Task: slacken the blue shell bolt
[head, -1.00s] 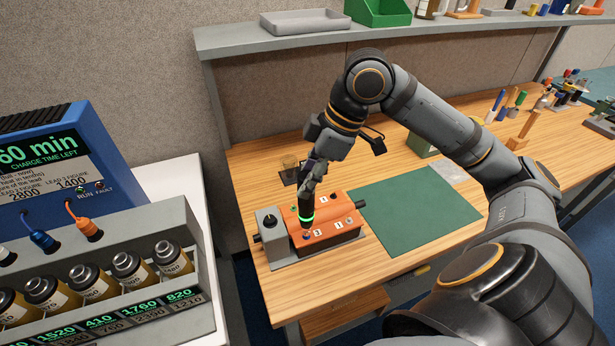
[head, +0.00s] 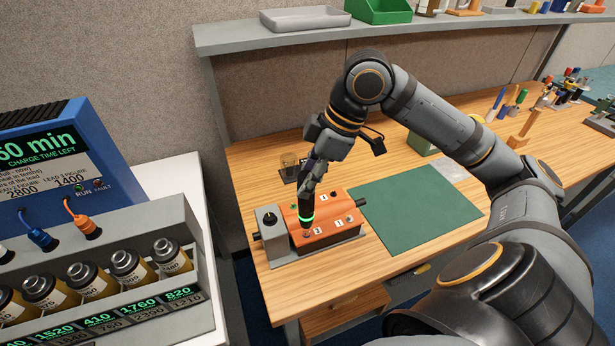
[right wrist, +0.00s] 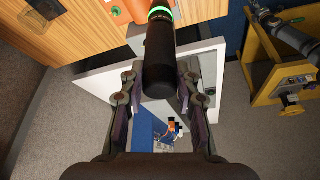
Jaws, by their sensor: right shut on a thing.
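My right gripper (head: 312,172) is shut on a black cylindrical driver (head: 308,200) with a lit green ring. The driver also shows between the fingers in the right wrist view (right wrist: 160,62). It points down, slightly tilted, at the near left part of the orange shell (head: 328,216), close to the mark 3. The shell sits on a grey winch base (head: 335,243). A small bolt head (head: 306,233) shows by the driver's lower end; its colour is too small to tell, and I cannot tell whether the driver's tip touches a bolt. My left gripper is not in view.
A green mat (head: 415,210) lies right of the winch on the wooden bench (head: 275,305). A blue charger (head: 50,170) and a rack of several yellow-and-black cells (head: 190,225) stand at the left.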

